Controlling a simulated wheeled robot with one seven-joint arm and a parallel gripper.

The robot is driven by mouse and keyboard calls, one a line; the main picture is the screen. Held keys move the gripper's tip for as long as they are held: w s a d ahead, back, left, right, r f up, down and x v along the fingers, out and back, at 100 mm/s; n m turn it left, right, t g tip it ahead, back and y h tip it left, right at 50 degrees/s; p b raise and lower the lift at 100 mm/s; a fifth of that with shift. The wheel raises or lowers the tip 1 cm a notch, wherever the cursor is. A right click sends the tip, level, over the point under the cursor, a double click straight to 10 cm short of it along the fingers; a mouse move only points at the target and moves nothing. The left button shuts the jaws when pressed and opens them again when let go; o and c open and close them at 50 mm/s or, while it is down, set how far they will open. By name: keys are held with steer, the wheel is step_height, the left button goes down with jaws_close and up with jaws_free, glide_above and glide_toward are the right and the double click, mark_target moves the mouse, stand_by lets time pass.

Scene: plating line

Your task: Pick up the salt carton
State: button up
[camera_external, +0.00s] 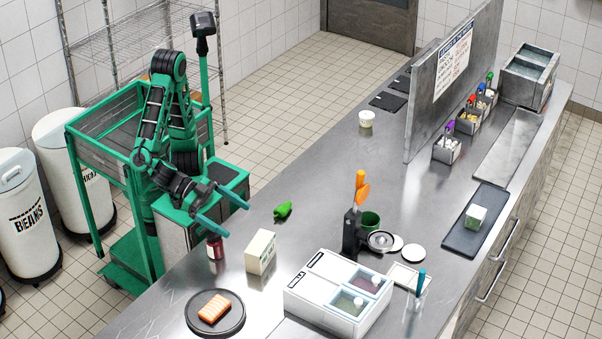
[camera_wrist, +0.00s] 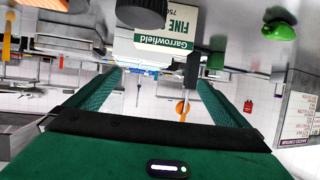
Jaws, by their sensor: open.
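The salt carton (camera_external: 261,252) is a cream box standing upright on the steel counter, between a small dark red jar and the white topping box. The fingers also show in the wrist view (camera_wrist: 158,78).
The dark red jar (camera_external: 215,248) stands close below my fingers, left of the carton. A green pepper (camera_external: 283,211) lies behind the carton. A dark plate (camera_external: 239,325) with salmon is in front, and the white topping box (camera_external: 310,295) is to the right.

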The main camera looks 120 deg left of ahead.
mark_target(260, 242)
steer(key=w+f, duration=0.2)
steer(key=w, duration=0.1)
steer(key=w+a+f, duration=0.1)
steer(key=w+f, duration=0.2)
steer(key=w+a+f, duration=0.1)
steer(key=w+f, duration=0.1)
steer(key=w, duration=0.2)
steer(key=shift+f, duration=0.4)
steer(key=shift+c, duration=0.6)
steer(key=c, duration=1.3)
steer(key=shift+r, duration=0.15)
